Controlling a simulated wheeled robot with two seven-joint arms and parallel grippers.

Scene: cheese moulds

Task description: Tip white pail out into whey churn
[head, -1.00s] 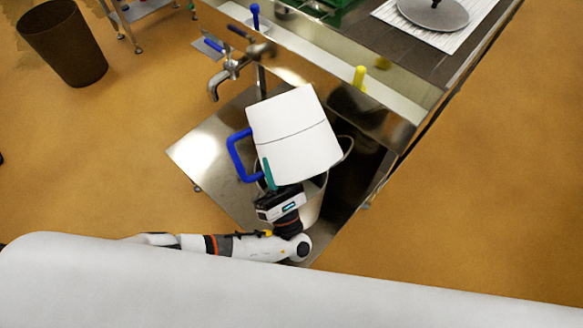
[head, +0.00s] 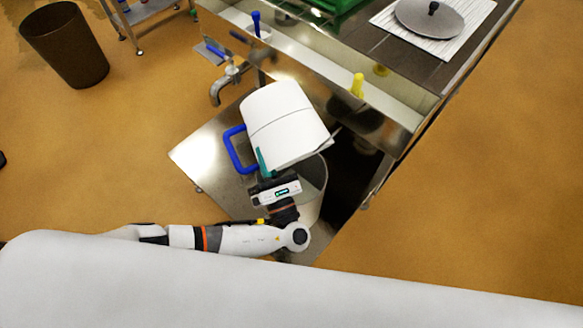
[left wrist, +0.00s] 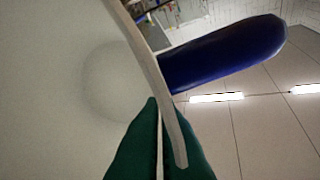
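The white pail (head: 284,118) with its blue handle (head: 234,150) is held in the air, tipped over, its mouth toward the lower right in the head view. My left gripper (head: 265,163) is shut on the pail's wall at the rim. In the left wrist view the green fingers (left wrist: 160,125) pinch that wall, with the pail's pale inside (left wrist: 70,80) at left. No liquid can be made out there. The steel whey churn (head: 316,183) stands below the pail's mouth, partly hidden by the pail and my gripper; its contents are hidden. My right gripper is out of view.
The churn stands on a low steel platform (head: 205,160) beside a steel counter (head: 320,68) with a tap (head: 225,82). A yellow object (head: 357,85) is on the counter's edge. A brown bin (head: 65,45) stands far left. The floor at right is clear.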

